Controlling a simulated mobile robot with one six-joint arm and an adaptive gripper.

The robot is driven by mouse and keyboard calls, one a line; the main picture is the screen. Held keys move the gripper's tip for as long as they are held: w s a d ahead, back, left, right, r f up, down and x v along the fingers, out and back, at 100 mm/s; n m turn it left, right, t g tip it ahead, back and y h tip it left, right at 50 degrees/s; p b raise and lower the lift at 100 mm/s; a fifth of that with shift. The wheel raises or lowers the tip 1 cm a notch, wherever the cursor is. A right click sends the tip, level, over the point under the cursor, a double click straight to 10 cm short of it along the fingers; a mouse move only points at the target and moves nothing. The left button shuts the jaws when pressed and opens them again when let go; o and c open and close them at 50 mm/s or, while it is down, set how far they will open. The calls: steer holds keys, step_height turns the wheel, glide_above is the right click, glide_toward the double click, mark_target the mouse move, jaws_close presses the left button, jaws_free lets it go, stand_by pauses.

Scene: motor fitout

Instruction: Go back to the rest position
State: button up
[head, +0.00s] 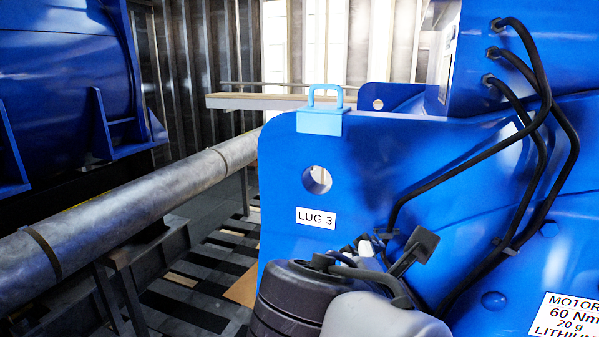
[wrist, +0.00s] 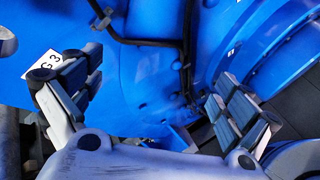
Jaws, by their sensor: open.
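My gripper (wrist: 155,88) is open in the wrist view, its two dark padded fingers spread wide with nothing between them. In the head view my gripper (head: 398,247) shows at the bottom centre, partly hidden behind my own wrist, in front of the blue motor housing. The plate labelled LUG 3 (head: 285,245) stands just behind and to the left of it, with a round hole. A light blue block with a handle (head: 321,121) sits on the plate's top edge, apart from my gripper. Part of the label (wrist: 42,66) shows beside the left finger in the wrist view.
Black cables (head: 530,125) loop down the motor housing (head: 490,255) at the right. A thick grey pipe (head: 130,205) runs along the left on stands. A large blue machine (head: 60,80) fills the upper left. A narrow shelf (head: 250,101) stands behind.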

steer(key=s+f+m+g+y+b, duration=0.1)
steer(key=s+f+m+y+b, duration=0.1)
steer(key=s+f+m+b, duration=0.2)
steer(key=s+d+f+m+g+y+b, duration=0.1)
steer(key=s+f+m+b, duration=0.3)
steer(key=f+m, duration=0.6)
steer(key=s+f+m+g+y+b, duration=0.2)
steer(key=f+m, duration=0.5)
steer(key=f, duration=0.8)
steer(key=s+y+b, duration=0.1)
steer(key=s+b, duration=0.1)
steer(key=b, duration=0.1)
steer(key=shift+s+d+f+y+b, duration=0.15)
steer(key=shift+s+y+b, duration=0.05)
steer(key=shift+y+b, duration=0.2)
